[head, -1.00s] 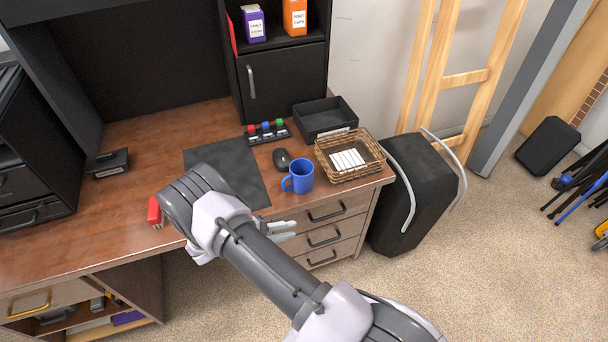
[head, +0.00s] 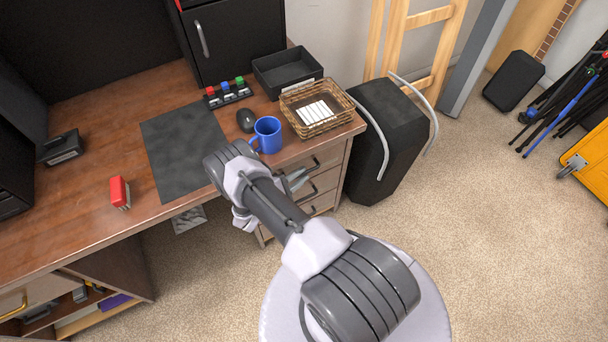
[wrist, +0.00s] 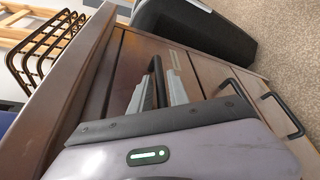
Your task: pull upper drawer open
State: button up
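The upper drawer (head: 328,157) is the top one of three in the unit under the desk's right end; it looks shut. In the wrist view, its front (wrist: 127,75) faces my gripper, with its dark bar handle (wrist: 155,70) upright in the picture. My gripper (wrist: 160,92) is open, its two grey fingers apart on either side of this handle. I cannot tell whether they touch it. In the head view, my gripper (head: 296,180) is at the upper drawer's front, and my wrist hides part of the unit.
The lower drawers have dark handles (wrist: 237,90) (wrist: 282,113). Above, on the desk (head: 80,215), stand a blue mug (head: 267,135) and a wicker basket (head: 318,108) near the edge. A black case (head: 395,135) stands right of the unit. Carpet in front is free.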

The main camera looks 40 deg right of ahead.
jog(key=shift+x, duration=0.95)
grip_shut()
dwell(0.7)
